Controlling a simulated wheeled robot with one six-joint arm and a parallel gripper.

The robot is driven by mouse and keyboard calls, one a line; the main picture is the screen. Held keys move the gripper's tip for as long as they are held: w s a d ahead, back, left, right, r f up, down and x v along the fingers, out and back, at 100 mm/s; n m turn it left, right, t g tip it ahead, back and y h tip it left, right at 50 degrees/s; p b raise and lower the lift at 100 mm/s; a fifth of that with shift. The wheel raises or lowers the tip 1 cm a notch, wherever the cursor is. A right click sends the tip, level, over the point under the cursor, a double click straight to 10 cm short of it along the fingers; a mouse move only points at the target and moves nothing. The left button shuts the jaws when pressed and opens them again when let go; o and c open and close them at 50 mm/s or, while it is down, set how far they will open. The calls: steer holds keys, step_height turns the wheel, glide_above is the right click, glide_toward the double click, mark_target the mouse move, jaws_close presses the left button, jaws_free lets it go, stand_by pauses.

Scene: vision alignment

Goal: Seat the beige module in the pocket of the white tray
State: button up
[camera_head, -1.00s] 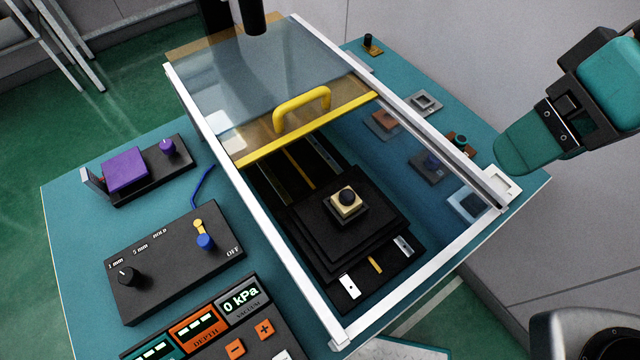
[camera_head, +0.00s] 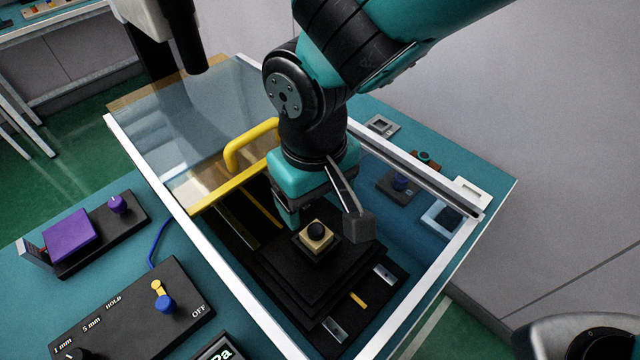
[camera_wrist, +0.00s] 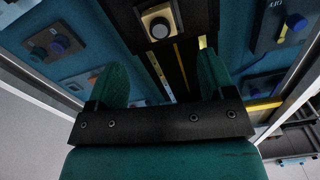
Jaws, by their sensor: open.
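The beige module (camera_head: 316,238), a small block with a round black knob on top, sits on the stepped black stage inside the framed enclosure. It also shows at the top of the wrist view (camera_wrist: 158,22). My gripper (camera_head: 323,217) is open and empty, pointing down into the enclosure above and behind the module. Its two fingers stand apart in the wrist view (camera_wrist: 162,75), with the module beyond them. Contact with the module cannot be seen. A white tray (camera_head: 484,188) with a recess lies on the teal table at right, outside the enclosure.
A clear cover with a yellow handle (camera_head: 232,150) spans the enclosure's far part. The white frame rail (camera_head: 420,180) runs between the stage and the white tray. Control boxes (camera_head: 135,310) stand at left. A small grey holder (camera_head: 381,126) lies behind the tray.

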mark_target(316, 231)
step_height(316, 231, down, 9)
steer(key=shift+s+r+p, duration=0.1)
steer(key=shift+s+p, duration=0.05)
steer(key=shift+p, duration=0.5)
steer(key=c, duration=1.1)
